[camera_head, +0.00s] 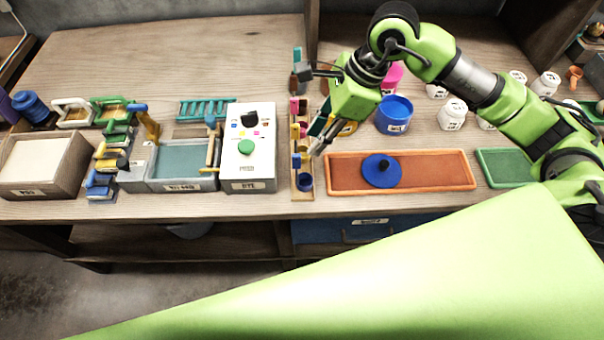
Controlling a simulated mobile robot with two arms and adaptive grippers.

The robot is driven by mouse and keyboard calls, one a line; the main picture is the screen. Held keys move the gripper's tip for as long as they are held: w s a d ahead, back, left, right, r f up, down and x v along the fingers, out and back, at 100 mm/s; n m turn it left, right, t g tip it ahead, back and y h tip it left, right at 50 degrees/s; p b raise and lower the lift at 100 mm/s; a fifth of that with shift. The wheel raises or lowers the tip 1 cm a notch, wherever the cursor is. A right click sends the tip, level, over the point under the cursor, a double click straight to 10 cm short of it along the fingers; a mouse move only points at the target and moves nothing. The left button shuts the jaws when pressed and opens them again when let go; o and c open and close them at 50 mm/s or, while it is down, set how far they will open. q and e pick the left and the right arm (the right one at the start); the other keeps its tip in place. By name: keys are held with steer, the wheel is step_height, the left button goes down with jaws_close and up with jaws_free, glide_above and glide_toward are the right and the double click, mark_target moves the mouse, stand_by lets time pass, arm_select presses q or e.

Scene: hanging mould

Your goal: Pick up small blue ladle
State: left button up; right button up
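A narrow wooden rack (303,193) stands near the middle of the bench with small coloured ladles in a row. A small blue ladle (297,161) sits at its near part, with yellow and pink ones farther back. My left gripper is not in view.
A white dye box (262,160) stands just left of the rack. An orange tray (440,172) with a blue round lid (381,171) lies to the right. A blue pot (393,115) and several white jars stand behind it. The back left of the bench is clear.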

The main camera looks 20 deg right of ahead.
mark_target(300, 155)
steer(key=p+x, duration=0.1)
steer(key=x, duration=0.1)
steer(key=p+x, duration=0.1)
steer(key=x, duration=0.2)
steer(key=p+x, duration=0.1)
steer(key=x, duration=0.2)
steer(key=shift+a+r, duration=0.2)
steer(key=shift+a, duration=0.15)
steer(key=shift+a+f, duration=0.1)
steer(key=shift+f, duration=0.15)
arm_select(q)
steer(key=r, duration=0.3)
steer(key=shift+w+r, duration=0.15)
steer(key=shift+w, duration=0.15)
arm_select(e)
jaws_close()
